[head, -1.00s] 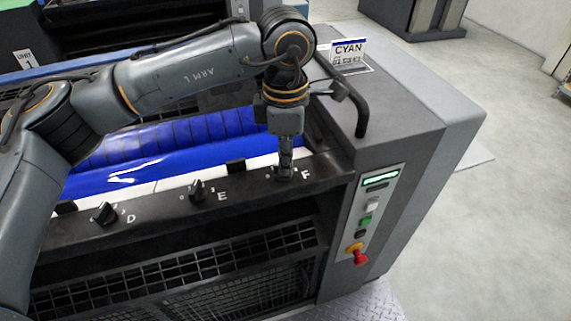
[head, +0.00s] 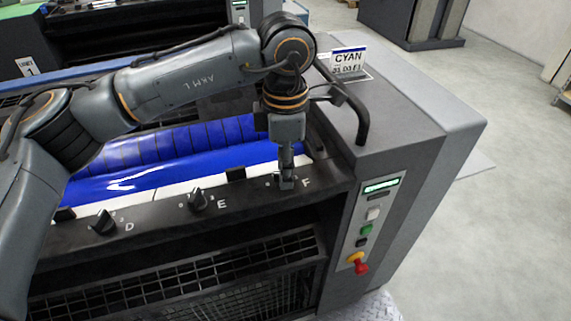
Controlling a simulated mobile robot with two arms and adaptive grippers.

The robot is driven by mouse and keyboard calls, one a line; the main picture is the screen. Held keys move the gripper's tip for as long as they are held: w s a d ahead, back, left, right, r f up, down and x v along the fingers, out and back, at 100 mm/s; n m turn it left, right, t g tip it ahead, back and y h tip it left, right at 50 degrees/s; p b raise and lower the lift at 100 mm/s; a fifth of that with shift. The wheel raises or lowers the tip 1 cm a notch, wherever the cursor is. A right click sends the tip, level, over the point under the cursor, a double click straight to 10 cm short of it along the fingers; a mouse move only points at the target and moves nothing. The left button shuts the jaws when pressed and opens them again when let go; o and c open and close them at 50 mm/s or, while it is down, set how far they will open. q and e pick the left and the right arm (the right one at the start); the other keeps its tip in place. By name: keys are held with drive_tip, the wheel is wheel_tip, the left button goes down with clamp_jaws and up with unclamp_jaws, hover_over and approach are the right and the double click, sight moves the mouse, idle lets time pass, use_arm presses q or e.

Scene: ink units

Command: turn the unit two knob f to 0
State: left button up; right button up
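Knob f, on the black rail just left of the white letter F, is mostly hidden behind my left gripper (head: 287,184). This gripper points straight down with its fingertips at the knob. The fingers look close together, but the view is too small to show whether they grip it. The knob's pointer and the number it stands at are hidden. Knob e (head: 197,199) and knob d (head: 103,222) stand clear on the same rail to the left. My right gripper is not in view.
A blue roller (head: 180,152) lies behind the rail. A black handle (head: 350,108) and a CYAN sign (head: 348,60) are on the right housing, close to my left arm. A panel with buttons (head: 366,229) faces front. A black wire guard (head: 230,285) lies below.

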use_arm(q)
drive_tip(key=shift+r, duration=0.2)
wheel_tip(320, 180, up, 12)
drive_tip(key=shift+f, duration=0.15)
idle(0.4)
